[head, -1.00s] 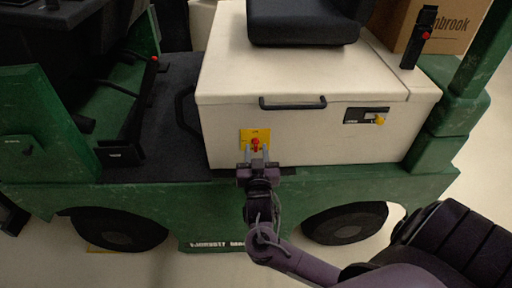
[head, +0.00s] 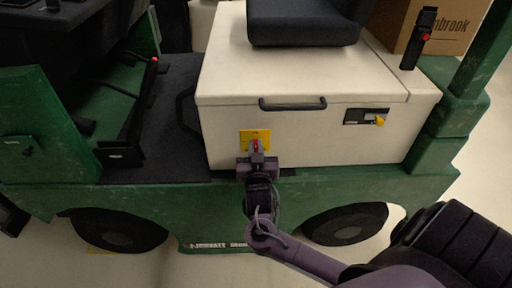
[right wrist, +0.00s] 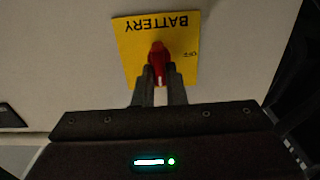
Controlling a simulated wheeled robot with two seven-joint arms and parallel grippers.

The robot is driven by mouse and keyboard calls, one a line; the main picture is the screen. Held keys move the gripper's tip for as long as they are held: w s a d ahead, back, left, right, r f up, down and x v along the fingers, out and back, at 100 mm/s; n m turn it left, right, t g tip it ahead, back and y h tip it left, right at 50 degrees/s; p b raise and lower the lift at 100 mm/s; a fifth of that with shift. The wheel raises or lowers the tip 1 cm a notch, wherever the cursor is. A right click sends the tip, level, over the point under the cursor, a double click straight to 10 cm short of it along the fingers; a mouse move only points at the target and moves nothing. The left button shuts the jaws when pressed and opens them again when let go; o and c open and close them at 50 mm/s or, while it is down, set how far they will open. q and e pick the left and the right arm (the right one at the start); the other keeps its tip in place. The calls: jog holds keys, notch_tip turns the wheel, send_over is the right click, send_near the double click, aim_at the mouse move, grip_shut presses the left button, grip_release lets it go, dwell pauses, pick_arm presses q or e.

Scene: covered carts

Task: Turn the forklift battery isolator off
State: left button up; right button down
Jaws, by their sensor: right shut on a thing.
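The battery isolator is a red handle (right wrist: 158,60) on a yellow plate (right wrist: 187,70) marked BATTERY, which appears upside down in the right wrist view. In the head view the yellow plate (head: 249,134) is on the front face of the cream battery cover (head: 228,120), low and left of the middle. My right gripper (right wrist: 158,78) is shut on the red handle, with one finger on each side of it. In the head view my right gripper (head: 257,153) hides most of the handle. My left gripper is not in view.
A black grab handle (head: 292,104) sticks out above the plate. The black seat (head: 303,22) is on top of the cover. The green chassis (head: 330,185) runs below.

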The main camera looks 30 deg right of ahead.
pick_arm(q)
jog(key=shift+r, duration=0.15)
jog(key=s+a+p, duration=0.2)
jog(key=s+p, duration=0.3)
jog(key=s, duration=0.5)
pick_arm(e)
jog(key=n, duration=0.3)
jog(key=shift+w+a+r+n, duration=0.1)
jog(key=shift+a+r+n, duration=0.1)
jog(key=shift+n, duration=0.2)
pick_arm(q)
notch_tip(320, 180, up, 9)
jog(key=p, duration=0.9)
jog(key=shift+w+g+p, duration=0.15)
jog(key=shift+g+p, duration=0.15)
jog(key=shift+p, duration=0.1)
pick_arm(e)
jog(key=shift+w+a+f+n, duration=0.1)
jog(key=shift+f+n, duration=0.15)
jog(key=shift+n, duration=2.1)
jog(key=shift+w+a+f+n, duration=0.1)
jog(key=shift+f+n, duration=0.2)
jog(key=shift+n, duration=2.1)
jog(key=shift+a+f+n, duration=0.1)
jog(key=shift+f+n, duration=0.15)
jog(key=shift+n, duration=2.1)
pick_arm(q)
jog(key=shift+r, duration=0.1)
